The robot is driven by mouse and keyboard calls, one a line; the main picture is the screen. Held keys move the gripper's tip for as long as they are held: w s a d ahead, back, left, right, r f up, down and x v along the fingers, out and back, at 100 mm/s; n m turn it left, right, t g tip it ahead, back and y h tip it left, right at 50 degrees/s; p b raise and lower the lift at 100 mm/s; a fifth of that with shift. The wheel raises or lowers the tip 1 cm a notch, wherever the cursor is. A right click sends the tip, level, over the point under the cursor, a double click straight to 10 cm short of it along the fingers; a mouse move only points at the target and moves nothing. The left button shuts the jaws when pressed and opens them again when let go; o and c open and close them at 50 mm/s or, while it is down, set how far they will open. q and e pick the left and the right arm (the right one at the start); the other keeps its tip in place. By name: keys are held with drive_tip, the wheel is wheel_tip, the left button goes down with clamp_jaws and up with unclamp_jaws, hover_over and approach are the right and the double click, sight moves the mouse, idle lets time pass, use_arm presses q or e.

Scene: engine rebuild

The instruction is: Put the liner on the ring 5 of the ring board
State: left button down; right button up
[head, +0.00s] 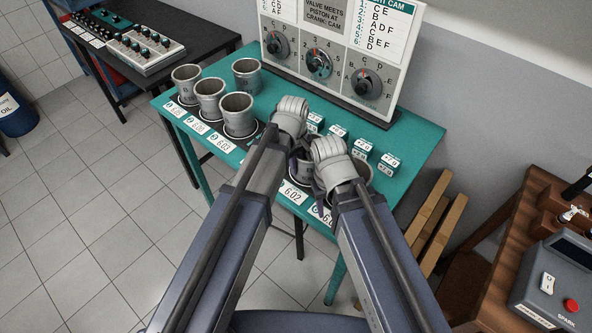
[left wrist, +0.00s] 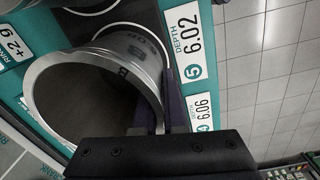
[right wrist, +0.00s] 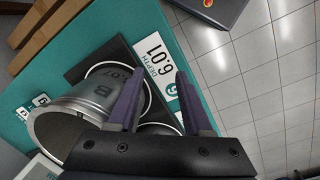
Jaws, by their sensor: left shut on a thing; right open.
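The held liner (left wrist: 148,70) is a grey metal cylinder marked B. My left gripper (left wrist: 160,115) is shut on its wall. The liner is at ring 5 (left wrist: 117,24), beside the label 5, depth 6.02; I cannot tell whether its base touches the board. In the head view it is mostly hidden by my grippers, the left one (head: 297,145) being the higher. My right gripper (head: 325,190) is open and empty; its fingers show in the right wrist view (right wrist: 157,100). They are beside another liner (right wrist: 92,103), which stands at the ring with the depth 6.01 label.
Three liners (head: 238,114) stand in a row at the left of the teal table (head: 420,140); another liner (head: 247,75) stands behind them. Several small labelled blocks (head: 362,146) lie behind my grippers. A white dial panel (head: 330,55) bounds the back.

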use_arm(q)
drive_tip(key=c, duration=1)
unclamp_jaws()
drive_tip(key=shift+r, duration=0.1)
use_arm(e)
drive_tip(key=shift+r, duration=0.1)
use_arm(q)
wheel_tip(320, 180, up, 12)
drive_tip(key=p, duration=1.2)
drive_tip(key=shift+s+a, duration=0.15)
drive_tip(key=shift+s+a+m+y, duration=0.25)
drive_tip(key=shift+s+a+m, duration=0.05)
drive_tip(key=shift+s+m, duration=1.8)
drive_tip(key=shift+s+a+m+y, duration=0.3)
drive_tip(key=shift+s+m, duration=1.65)
drive_tip(key=shift+s, duration=0.3)
drive_tip(key=shift+s+a+m+y, duration=0.25)
drive_tip(key=shift+s+a+m, duration=0.05)
drive_tip(key=shift+s+m, duration=1.8)
use_arm(e)
wheel_tip(320, 180, up, 12)
